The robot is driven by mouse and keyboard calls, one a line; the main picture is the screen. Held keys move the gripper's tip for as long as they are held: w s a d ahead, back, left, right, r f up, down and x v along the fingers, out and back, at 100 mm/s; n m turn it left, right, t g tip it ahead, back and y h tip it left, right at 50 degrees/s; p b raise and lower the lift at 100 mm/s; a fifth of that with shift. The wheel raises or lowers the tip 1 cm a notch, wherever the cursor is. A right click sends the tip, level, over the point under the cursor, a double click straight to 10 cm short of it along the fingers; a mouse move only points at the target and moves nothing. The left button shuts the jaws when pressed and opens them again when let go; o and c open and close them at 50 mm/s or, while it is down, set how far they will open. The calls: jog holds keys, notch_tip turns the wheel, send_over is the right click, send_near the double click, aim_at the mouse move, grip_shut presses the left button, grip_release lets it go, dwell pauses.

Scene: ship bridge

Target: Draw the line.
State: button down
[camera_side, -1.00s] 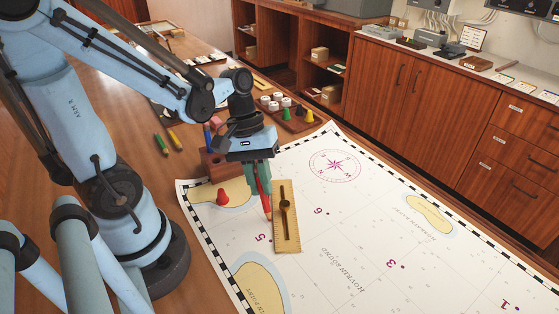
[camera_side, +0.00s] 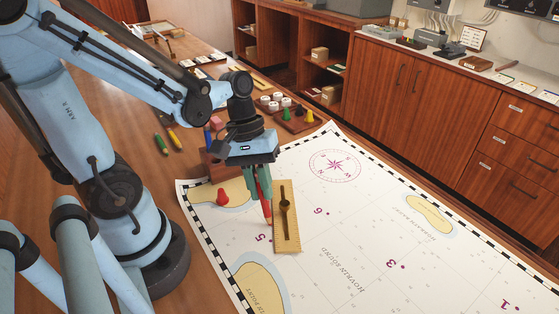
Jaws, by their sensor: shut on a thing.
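My gripper (camera_side: 260,181) is shut on a red pencil (camera_side: 267,207) and points it down at the chart. The pencil's tip is close to the left edge of the ruler, near the number 5; I cannot tell whether it touches the paper. The wooden ruler (camera_side: 292,235) with a dark knob and bar lies on the white chart (camera_side: 345,230). The chart shows numbered dots, among them 6 (camera_side: 327,212), 5 (camera_side: 270,240), 3 (camera_side: 403,267) and 1 (camera_side: 517,308). No drawn line is clearly visible by the ruler.
A red cone-shaped piece (camera_side: 222,197) stands on the chart left of my gripper. Green and yellow pencils (camera_side: 161,144) lie on the table at left. A wooden rack of coloured pieces (camera_side: 292,122) stands behind. The chart's right side is clear.

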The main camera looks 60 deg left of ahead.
jog(key=shift+s+d, duration=0.25)
jog(key=shift+d, duration=0.15)
jog(key=shift+d, duration=0.1)
jog(key=shift+s+d, duration=0.25)
jog(key=shift+d, duration=0.1)
jog(key=shift+d, duration=0.1)
dwell(0.4)
jog(key=shift+s+d, duration=0.3)
jog(key=shift+d, duration=0.05)
jog(key=shift+d, duration=0.1)
jog(key=shift+s+d, duration=0.25)
jog(key=shift+d, duration=0.1)
dwell(0.5)
jog(key=shift+r, duration=3)
